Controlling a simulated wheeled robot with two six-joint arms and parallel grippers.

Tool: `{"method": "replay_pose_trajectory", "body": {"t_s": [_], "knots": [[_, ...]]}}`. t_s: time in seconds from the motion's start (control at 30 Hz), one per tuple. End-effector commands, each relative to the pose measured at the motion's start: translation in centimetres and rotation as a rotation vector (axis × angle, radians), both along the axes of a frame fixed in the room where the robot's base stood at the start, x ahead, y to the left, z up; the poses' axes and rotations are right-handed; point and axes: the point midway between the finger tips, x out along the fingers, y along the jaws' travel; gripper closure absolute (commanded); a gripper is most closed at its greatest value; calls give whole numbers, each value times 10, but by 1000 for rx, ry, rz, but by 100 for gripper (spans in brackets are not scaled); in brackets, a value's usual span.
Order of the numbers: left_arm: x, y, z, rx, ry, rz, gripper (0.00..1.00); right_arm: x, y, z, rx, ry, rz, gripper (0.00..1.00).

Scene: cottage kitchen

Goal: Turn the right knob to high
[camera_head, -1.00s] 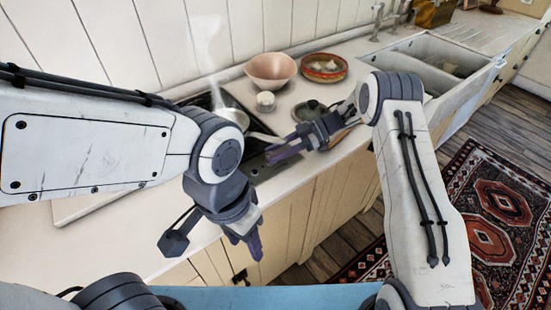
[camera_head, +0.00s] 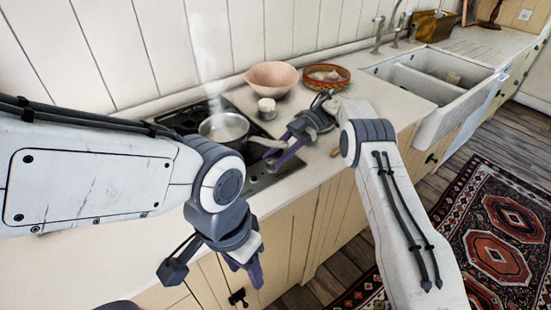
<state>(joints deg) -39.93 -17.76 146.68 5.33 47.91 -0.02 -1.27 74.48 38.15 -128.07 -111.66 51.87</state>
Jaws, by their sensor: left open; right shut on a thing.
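The black stove (camera_head: 178,122) is set into the counter, with a grey control strip (camera_head: 262,182) along its front right. My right gripper (camera_head: 272,158) reaches over the strip from the right, its purple fingers pointing down and left. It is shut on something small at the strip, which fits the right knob. The fingers hide the knob, so its setting cannot be read. My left gripper (camera_head: 213,268) is open and empty, hanging in front of the counter, well below the stove. My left forearm covers the left part of the strip.
A steaming pan (camera_head: 224,128) stands on the stove, its handle (camera_head: 266,143) reaching right, close to my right fingers. A pink bowl (camera_head: 272,78), a small white jar (camera_head: 266,108) and a patterned bowl (camera_head: 325,77) stand behind. The sink (camera_head: 430,82) is at right.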

Motion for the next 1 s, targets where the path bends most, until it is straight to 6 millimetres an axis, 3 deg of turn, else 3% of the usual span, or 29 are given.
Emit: {"method": "replay_pose_trajectory", "body": {"t_s": [0.33,0.37,0.4,0.43,0.77,0.97,1.0], "knots": [[0,0,0,0,0,0,50,-3,1,0,3,13,12,100],[0,0,0,0,0,0,50,-3,1,0,3,13,12,49],[0,0,0,0,0,0,50,-3,1,0,2,12,11,34],[0,0,0,0,0,0,50,-3,1,0,3,11,10,31],[0,0,0,0,0,0,50,-1,-2,1,2,5,3,31],[0,0,3,0,0,0,50,5,-31,11,2,5,-15,31],[0,0,14,0,0,0,50,5,-37,17,2,9,-18,31]]}}
